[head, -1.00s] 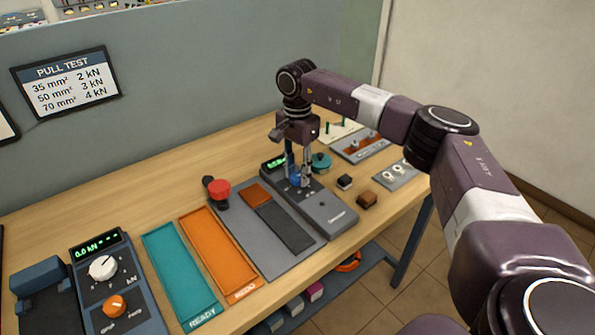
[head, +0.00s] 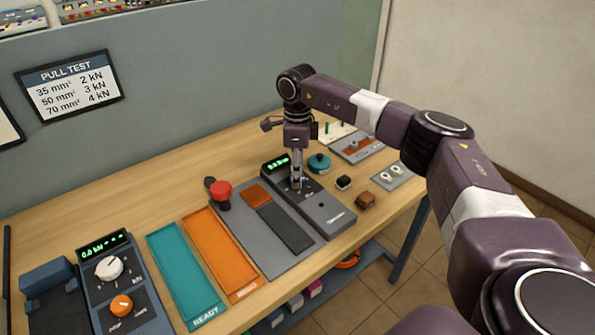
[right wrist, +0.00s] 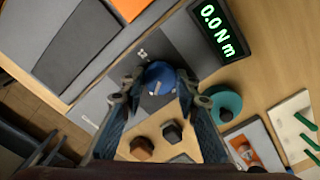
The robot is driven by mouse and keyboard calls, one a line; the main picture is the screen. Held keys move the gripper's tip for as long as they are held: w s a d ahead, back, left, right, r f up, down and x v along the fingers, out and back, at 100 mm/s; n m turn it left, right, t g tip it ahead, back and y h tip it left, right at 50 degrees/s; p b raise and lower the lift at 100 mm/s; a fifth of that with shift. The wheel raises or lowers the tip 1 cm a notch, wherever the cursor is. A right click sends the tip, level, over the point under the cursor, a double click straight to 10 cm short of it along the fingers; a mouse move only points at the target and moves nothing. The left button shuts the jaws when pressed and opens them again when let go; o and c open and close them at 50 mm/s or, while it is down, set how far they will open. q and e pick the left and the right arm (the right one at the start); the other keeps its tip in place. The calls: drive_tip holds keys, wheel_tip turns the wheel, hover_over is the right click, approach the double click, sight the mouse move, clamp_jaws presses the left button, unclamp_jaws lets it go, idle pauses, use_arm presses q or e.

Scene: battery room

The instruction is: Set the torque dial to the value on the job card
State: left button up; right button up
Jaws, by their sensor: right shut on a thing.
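The torque device is a grey unit (head: 322,208) with a green-lit display (head: 277,163) at its far end. In the right wrist view the display (right wrist: 216,30) reads 0.0 N m. The torque dial is a round blue knob (right wrist: 157,77) with a pale mark on its top, just beside the display. My right gripper (head: 297,186) points straight down over the device and mostly hides the dial in the head view. In the right wrist view my right gripper (right wrist: 158,92) has its fingers shut on the blue dial, one on each side. No torque job card is readable.
A teal round part (head: 319,163), a black block (head: 344,182) and a brown block (head: 366,200) sit close right of the device. A red button (head: 221,190) stands left. A PULL TEST card (head: 69,86) hangs on the wall. Teal (head: 156,258) and orange (head: 209,219) trays lie nearer.

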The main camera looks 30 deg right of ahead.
drive_tip(key=m, duration=0.3)
drive_tip(key=m+p, duration=0.1)
drive_tip(key=m, duration=0.2)
drive_tip(key=shift+w+r+m, duration=0.1)
drive_tip(key=shift+r+m, duration=0.1)
drive_tip(key=shift+m, duration=0.1)
drive_tip(key=m+p, duration=0.1)
drive_tip(key=m, duration=0.4)
drive_tip(key=shift+m, duration=0.3)
drive_tip(key=shift+p, duration=0.3)
drive_tip(key=o, duration=0.9)
drive_tip(key=shift+o, duration=1.3)
drive_tip(key=shift+f, duration=0.1)
wheel_tip(320, 180, up, 12)
